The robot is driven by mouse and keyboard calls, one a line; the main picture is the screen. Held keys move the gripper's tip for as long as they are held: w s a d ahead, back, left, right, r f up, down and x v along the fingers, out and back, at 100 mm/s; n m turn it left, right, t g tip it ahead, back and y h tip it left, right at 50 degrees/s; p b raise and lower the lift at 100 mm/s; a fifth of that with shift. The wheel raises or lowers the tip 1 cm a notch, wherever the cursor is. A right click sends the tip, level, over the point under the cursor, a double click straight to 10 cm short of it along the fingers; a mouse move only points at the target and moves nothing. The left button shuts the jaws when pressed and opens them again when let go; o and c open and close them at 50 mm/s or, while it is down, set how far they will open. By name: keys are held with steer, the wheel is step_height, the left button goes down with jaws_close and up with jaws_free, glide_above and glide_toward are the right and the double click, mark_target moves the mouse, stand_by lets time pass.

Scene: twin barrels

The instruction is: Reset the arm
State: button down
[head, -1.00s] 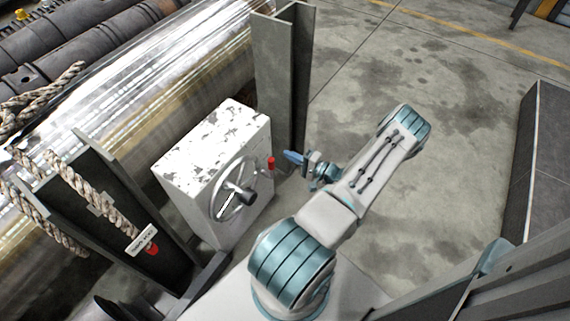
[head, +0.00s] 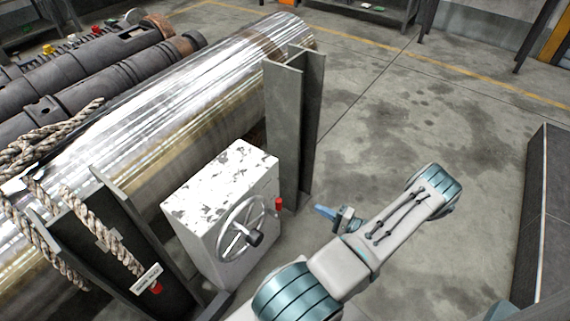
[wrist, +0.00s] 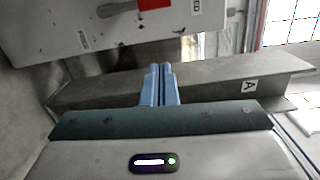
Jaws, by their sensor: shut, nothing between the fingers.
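My gripper (head: 325,211) has blue fingers and sits to the right of the white box's handwheel, apart from it in the head view. In the wrist view the two fingers of my gripper (wrist: 160,72) are together, with nothing between them.
A grey steel post (head: 288,125) stands behind the box. A large shiny cylinder (head: 170,105) lies on the left, with rope (head: 95,215) near its front end. A dark panel (head: 547,215) stands at far right. The concrete floor (head: 410,110) beyond my arm is open.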

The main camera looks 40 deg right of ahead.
steer(key=w+a+r+n+g+y+p, duration=0.2)
steer(key=w+a+r+n+g+p, duration=0.25)
steer(key=r, duration=0.65)
steer(key=w+a+r+n+g+y+p, duration=0.25)
steer(key=a+r+g, duration=0.4)
steer(key=r, duration=0.45)
steer(key=w+a+r+n+g+y+p, duration=0.1)
steer(key=w+a+r+n+g+p, duration=0.25)
steer(key=a+r, duration=0.55)
steer(key=s+a+r+n+h+p, duration=0.1)
steer(key=s+a+r+h+p, duration=0.2)
steer(key=r, duration=0.8)
steer(key=s+a+r+n+h+p, duration=0.2)
steer(key=a+r+p, duration=0.4)
steer(key=r, duration=0.4)
steer(key=s+a+r+n+h+p, duration=0.2)
steer(key=s+a+r+h+p, duration=0.2)
steer(key=a+r, duration=0.3)
steer(key=shift+s+r+h, duration=0.55)
steer(key=shift+s+r, duration=0.05)
steer(key=shift+r, duration=1.75)
steer(key=shift+d, duration=0.1)
